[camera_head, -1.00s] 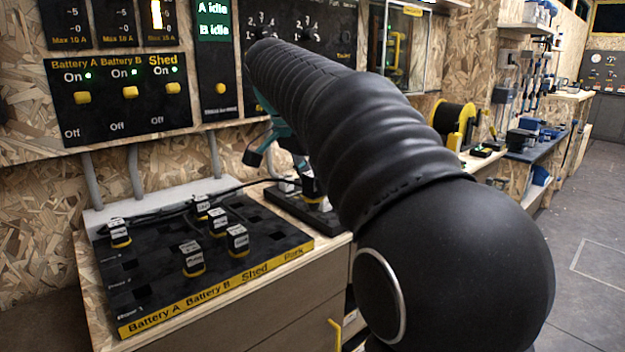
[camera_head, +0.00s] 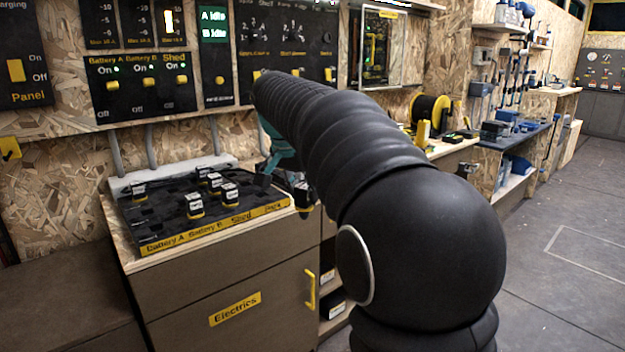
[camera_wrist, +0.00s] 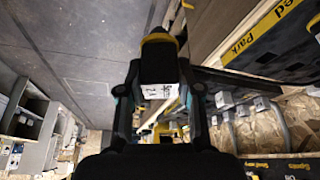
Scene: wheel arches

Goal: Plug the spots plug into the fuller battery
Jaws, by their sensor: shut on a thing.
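My gripper (camera_wrist: 160,80) is shut on a black plug (camera_wrist: 158,62) with a yellow end and a white label, whose print I cannot read. In the head view my gripper's teal part (camera_head: 276,150) shows by the right end of the plug board; its tips are mostly hidden by my arm. The black plug board (camera_head: 160,222) has columns marked Battery A, Battery B, Shed and Park. Several labelled plugs, such as one at the front (camera_head: 195,206), stand in it. The battery gauges (camera_head: 105,22) above are cut off at the top, so the levels cannot be compared.
A switch panel (camera_head: 140,85) on the wall has Battery A, Battery B and Shed at On with green lights. A display (camera_head: 213,24) reads A idle, B idle. The wooden cabinet (camera_head: 235,300) carries the board. Open floor (camera_head: 570,250) lies to the right.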

